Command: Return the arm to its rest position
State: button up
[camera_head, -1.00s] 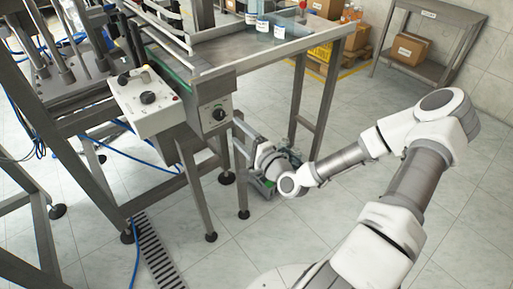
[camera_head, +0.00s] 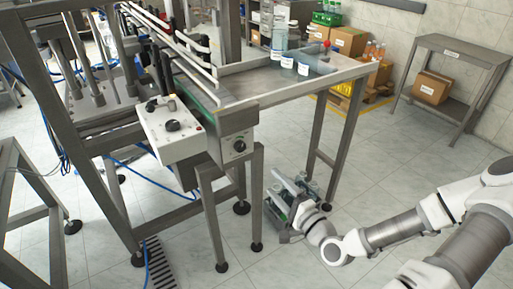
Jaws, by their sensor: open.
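My white and grey arm enters from the right edge and reaches left and down toward the floor. My gripper (camera_head: 283,190) is at its end, low beside the machine's front right legs. It looks open, and I see nothing held between its fingers.
The machine's steel table (camera_head: 255,85) with bottles (camera_head: 287,61) on it stands left of the arm. Its control box (camera_head: 173,127) juts out in front. A steel shelf (camera_head: 447,58) with a cardboard box (camera_head: 432,88) stands at the back right. The floor between is clear.

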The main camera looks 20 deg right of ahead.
notch_tip(320, 180, down, 5)
jog(key=s+n+g+h+p, duration=0.1)
jog(key=s+n+g+p, duration=0.1)
jog(key=n+g, duration=0.65)
jog(key=s+d+r+n+g+h+p, duration=0.2)
jog(key=d+r+h, duration=0.15)
jog(key=r, duration=0.55)
jog(key=s+d+r+n+g+h+p, duration=0.2)
jog(key=r+n+h, duration=0.15)
jog(key=r, duration=0.55)
jog(key=s+a+r+n+y+p, duration=0.1)
jog(key=s+a+r+p, duration=0.1)
jog(key=s+a+r, duration=0.3)
jog(key=s+a+r+n+y+p, duration=0.1)
jog(key=s+a+r, duration=0.5)
jog(key=r, duration=0.6)
jog(key=shift+s+t+p, duration=0.35)
jog(key=shift+s+t, duration=0.1)
jog(key=shift+s, duration=0.25)
